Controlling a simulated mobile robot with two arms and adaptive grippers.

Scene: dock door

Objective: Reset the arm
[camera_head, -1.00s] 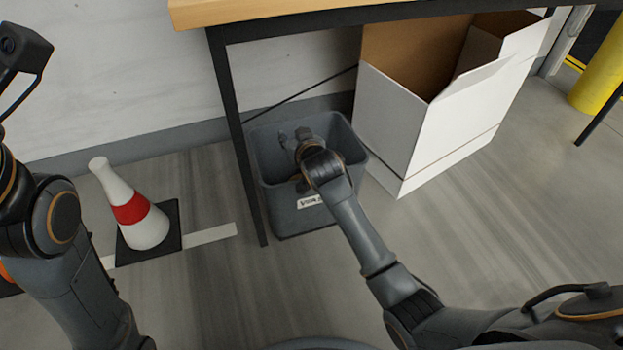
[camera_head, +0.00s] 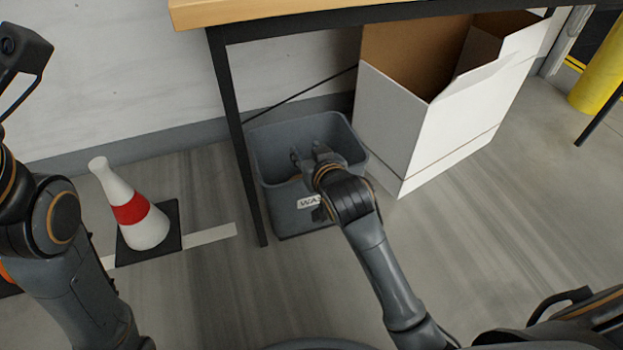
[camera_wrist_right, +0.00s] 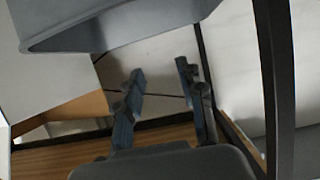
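My right arm reaches from the lower right to the grey waste bin (camera_head: 285,205) under the table. My right gripper (camera_head: 308,158) is over the bin's opening, at its near side in the head view. In the right wrist view my right gripper (camera_wrist_right: 161,75) has its two fingers apart with nothing between them, so it is open. The bin's grey wall and rim (camera_wrist_right: 115,28) show at the top of that view, beyond the fingertips. My left arm shows at the left of the head view, but I do not see its fingers. The bin's inside is partly hidden.
The table (camera_head: 290,12) has a wood top and a black leg (camera_head: 239,140) left of the bin. A white open box (camera_head: 400,130) stands right of the bin. A red-and-white cone (camera_head: 133,205) stands at left. A yellow post (camera_head: 600,80) is at upper right.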

